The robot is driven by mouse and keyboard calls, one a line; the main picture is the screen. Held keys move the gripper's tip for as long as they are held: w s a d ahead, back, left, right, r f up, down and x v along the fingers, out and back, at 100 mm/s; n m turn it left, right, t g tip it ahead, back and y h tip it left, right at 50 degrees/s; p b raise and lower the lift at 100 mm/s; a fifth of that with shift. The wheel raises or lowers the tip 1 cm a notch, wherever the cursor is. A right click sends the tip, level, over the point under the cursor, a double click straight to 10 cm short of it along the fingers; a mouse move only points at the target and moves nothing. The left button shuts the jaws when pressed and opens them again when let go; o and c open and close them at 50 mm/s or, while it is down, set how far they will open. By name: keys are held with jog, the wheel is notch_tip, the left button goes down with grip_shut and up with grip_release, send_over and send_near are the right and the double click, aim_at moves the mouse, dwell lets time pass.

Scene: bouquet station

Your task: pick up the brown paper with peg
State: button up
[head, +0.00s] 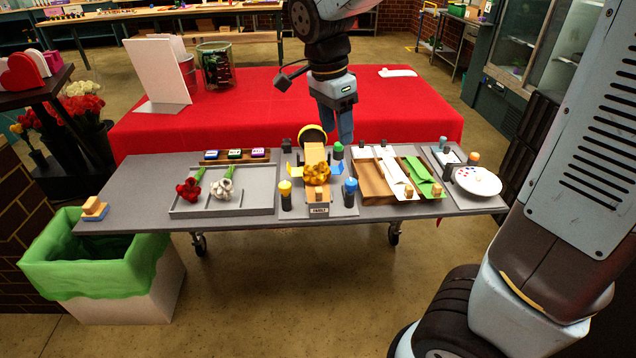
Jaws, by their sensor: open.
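The brown paper (377,184) lies at the left of a row of sheets on the grey table, right of the middle. A white sheet (393,169) and a green sheet (418,174) lie beside it to the right. Small tan pegs stand near the front ends of the white sheet (408,192) and the green sheet (437,189). I cannot clearly make out a peg on the brown paper. My gripper (345,132) points down near the table's back edge, left of and behind the brown paper. It is open and apart from the paper; its fingers look narrow from here.
A white round plate (478,181) is at right. Red and white flowers lie in a grey tray (262,196). A green-lined bin (68,268) stands front left.

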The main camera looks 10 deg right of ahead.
aim_at(318, 189)
jog(key=w+a+f+m+h, duration=0.25)
jog(key=a+f+m, duration=0.25)
jog(key=a, duration=0.4)
jog(key=shift+h, duration=0.25)
jog(key=x, duration=1.3)
jog(key=shift+s, duration=0.15)
jog(key=shift+d+f, duration=0.1)
jog(key=shift+f, duration=0.2)
jog(key=shift+c, duration=0.4)
grip_shut()
jog(key=shift+r, duration=0.1)
